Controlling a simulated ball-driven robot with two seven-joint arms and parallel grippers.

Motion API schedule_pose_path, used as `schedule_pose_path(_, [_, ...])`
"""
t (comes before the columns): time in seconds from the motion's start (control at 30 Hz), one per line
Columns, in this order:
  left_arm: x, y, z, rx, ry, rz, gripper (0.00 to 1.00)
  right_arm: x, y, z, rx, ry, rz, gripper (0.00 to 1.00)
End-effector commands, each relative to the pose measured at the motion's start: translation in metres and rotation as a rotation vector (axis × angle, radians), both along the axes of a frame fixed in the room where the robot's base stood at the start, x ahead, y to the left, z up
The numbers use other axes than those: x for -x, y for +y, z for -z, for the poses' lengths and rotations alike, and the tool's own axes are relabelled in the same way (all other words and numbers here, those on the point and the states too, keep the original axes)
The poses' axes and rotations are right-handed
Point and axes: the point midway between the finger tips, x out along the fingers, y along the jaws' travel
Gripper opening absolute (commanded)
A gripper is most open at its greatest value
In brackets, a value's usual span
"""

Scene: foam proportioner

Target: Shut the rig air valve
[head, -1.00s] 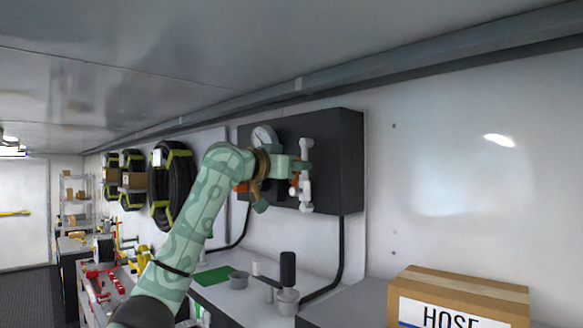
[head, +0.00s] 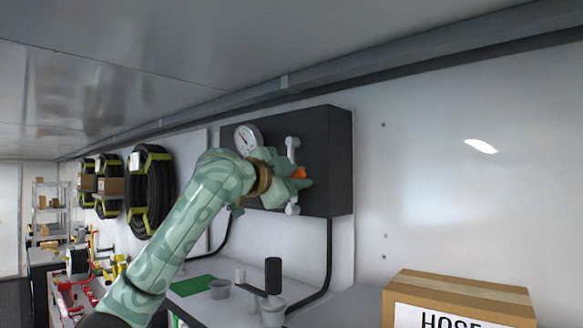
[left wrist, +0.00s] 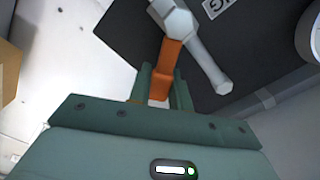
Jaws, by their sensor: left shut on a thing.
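The air valve's orange lever (head: 301,173) shows at the fingertips of my left gripper (head: 290,184) in the head view. In the left wrist view the lever (left wrist: 168,65) runs from a pale grey pipe fitting (left wrist: 190,45) down between the two green fingers of my gripper (left wrist: 160,85). The gripper is shut on the lever. The lever stands at an angle to the pipe fitting, not in line with it. In the head view the fitting (head: 292,145) is upright on a dark panel (head: 332,165), its middle hidden by my gripper. My right gripper is not in view.
A round gauge (head: 247,138) sits on the panel just left of my gripper. A black-handled device (head: 273,275) stands on the counter below. A cardboard hose box (head: 460,290) is at the lower right. The wall right of the panel is mostly bare.

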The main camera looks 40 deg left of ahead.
Motion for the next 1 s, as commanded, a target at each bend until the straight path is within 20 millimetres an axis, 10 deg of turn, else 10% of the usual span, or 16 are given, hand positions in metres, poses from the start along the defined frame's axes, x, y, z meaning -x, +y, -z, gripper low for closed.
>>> schedule_pose_path(1.0, [0.0,-0.011,0.038,-0.609,-0.048,0.0,0.0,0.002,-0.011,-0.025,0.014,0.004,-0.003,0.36])
